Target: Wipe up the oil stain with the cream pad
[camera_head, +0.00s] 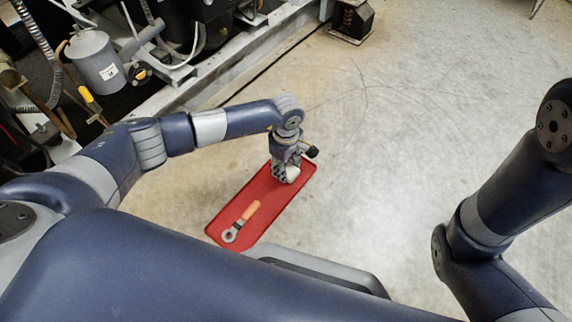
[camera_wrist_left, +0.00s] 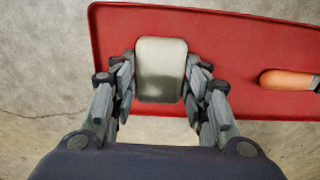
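The cream pad (camera_wrist_left: 161,68) is a pale block with rounded corners and a greyer lower part in the left wrist view. My left gripper (camera_head: 285,176) reaches down over the far end of the red tray. Its fingers (camera_wrist_left: 161,85) lie close against both sides of the pad and look shut on it. In the head view the pad (camera_head: 292,173) is partly hidden by the gripper. The pad is over the tray; I cannot tell whether it touches the tray floor. My right gripper is out of view; only its arm shows at right. I cannot clearly make out an oil stain.
The red tray (camera_head: 219,225) also holds an orange-handled ring tool (camera_head: 241,221) at its near end. Compressor machinery with a grey canister (camera_head: 97,62) and hoses stands at upper left. The concrete floor (camera_head: 440,120) to the right is open, with thin cracks.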

